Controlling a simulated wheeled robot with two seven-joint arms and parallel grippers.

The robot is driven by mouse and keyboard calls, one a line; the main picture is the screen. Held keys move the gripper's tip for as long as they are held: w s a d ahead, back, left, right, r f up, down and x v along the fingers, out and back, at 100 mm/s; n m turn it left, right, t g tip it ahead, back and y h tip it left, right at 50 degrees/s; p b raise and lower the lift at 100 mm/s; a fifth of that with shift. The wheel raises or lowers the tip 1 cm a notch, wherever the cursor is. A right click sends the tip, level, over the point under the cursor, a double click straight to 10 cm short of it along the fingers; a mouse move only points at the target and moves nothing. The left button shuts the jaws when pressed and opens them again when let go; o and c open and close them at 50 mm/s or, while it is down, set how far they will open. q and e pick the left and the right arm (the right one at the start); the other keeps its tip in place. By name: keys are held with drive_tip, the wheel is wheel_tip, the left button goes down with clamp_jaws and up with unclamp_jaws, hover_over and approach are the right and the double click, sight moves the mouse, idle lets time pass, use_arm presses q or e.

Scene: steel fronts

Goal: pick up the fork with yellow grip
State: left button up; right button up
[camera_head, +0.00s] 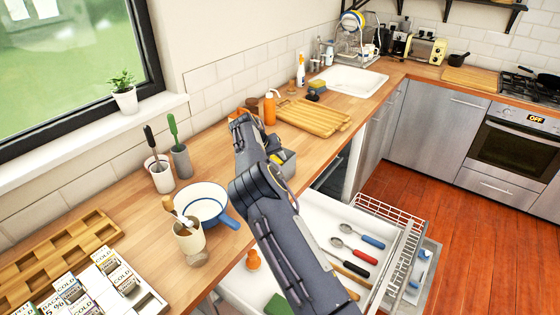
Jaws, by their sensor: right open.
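I cannot make out a fork with a yellow grip. My right gripper (240,121) is beyond the drawer, over the wooden counter, open, and seen from behind. Whether it touches anything there is hidden. My left gripper is out of view.
A blue-rimmed white pan (202,201) and a cream utensil pot (189,241) stand on the counter left of my arm. A wire rack (392,215) borders the drawer. The floor at right is clear.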

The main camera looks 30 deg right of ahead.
clamp_jaws()
idle(0.3)
drive_tip(key=shift+r, duration=0.15)
